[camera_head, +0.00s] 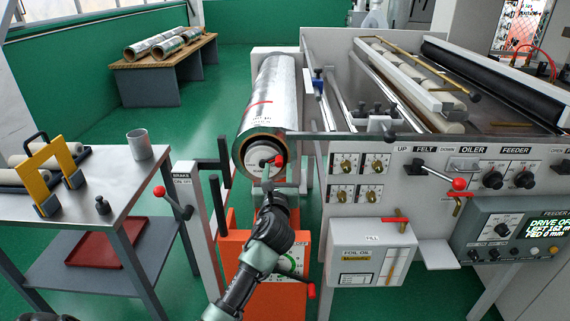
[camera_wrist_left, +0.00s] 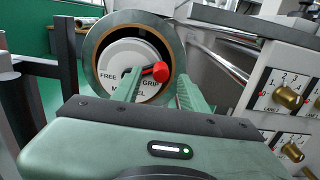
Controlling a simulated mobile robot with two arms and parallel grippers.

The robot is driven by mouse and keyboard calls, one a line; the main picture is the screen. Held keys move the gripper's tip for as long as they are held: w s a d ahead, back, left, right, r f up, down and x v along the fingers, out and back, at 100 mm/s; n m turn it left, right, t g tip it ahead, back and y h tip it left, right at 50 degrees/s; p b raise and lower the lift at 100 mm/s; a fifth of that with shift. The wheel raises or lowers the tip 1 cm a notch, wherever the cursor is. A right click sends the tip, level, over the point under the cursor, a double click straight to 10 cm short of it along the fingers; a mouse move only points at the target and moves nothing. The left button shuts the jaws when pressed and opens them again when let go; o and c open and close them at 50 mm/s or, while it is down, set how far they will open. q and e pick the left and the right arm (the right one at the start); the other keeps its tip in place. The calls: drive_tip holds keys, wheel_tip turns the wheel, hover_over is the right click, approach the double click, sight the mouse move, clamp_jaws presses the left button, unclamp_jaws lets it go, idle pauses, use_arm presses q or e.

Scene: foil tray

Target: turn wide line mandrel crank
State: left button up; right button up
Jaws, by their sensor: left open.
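The wide line mandrel is a white hub (camera_head: 256,167) in the near end of a large silver foil roll (camera_head: 268,95). In the left wrist view the hub (camera_wrist_left: 122,54) reads "FREE" and "GRIP", with a lower label partly covered. Its crank has a red knob (camera_head: 279,160), which also shows in the left wrist view (camera_wrist_left: 160,71). My left gripper (camera_head: 267,181) is just in front of the hub. In the left wrist view its open green fingers (camera_wrist_left: 158,83) appear either side of the knob. I cannot tell whether they touch it. My right gripper is not in view.
An orange unit (camera_head: 262,263) stands below the roll. A brake post (camera_head: 190,215) with a red-knobbed lever (camera_head: 172,202) stands left of my arm. The grey machine panel (camera_head: 400,170) with several knobs is close on the right. A steel table (camera_head: 100,220) is at left.

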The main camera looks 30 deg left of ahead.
sight(279, 165)
use_arm(q)
drive_tip(key=x, duration=0.3)
drive_tip(key=shift+w+a+f, duration=0.1)
drive_tip(key=shift+w, duration=0.3)
drive_tip(key=shift+w+a, duration=0.15)
drive_tip(key=shift+w, duration=0.1)
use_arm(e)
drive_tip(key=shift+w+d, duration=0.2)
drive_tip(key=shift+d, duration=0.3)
use_arm(q)
clamp_jaws()
